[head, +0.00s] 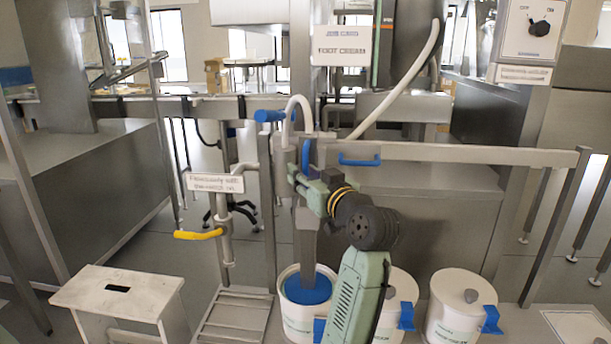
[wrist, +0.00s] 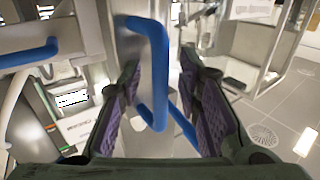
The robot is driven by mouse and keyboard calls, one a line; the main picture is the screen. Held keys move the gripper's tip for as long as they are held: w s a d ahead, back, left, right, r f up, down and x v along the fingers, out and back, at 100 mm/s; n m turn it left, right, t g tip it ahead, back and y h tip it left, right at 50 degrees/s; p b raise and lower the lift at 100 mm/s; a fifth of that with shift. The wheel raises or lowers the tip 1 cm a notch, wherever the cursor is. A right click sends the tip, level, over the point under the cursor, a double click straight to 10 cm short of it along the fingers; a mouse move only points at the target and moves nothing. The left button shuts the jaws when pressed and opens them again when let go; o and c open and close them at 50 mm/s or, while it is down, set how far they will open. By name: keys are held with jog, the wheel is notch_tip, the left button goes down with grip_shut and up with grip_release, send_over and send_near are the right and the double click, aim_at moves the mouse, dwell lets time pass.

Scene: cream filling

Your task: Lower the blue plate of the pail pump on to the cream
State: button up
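The blue plate (head: 308,291) sits inside the rim of an open white pail (head: 299,325) under the pump's grey column (head: 306,235). I cannot tell whether it touches the cream, which is hidden. My gripper (head: 303,178) is at the upper part of the pump, beside an upright blue handle (head: 306,155). In the wrist view, this blue loop handle (wrist: 160,80) runs between the two purple-padded fingers of my gripper (wrist: 162,105). The fingers are apart, with gaps showing on both sides of the handle. My arm partly covers the pail's right side.
Two lidded white pails (head: 461,308) (head: 399,300) stand to the right. A horizontal rail (head: 450,152) with another blue handle (head: 360,160) crosses behind my arm. A white stool (head: 118,292), a yellow-handled post (head: 198,235) and a low rack (head: 234,315) stand left.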

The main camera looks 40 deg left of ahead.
jog(key=shift+d, duration=0.1)
jog(key=v, duration=1.2)
jog(key=shift+r, duration=0.1)
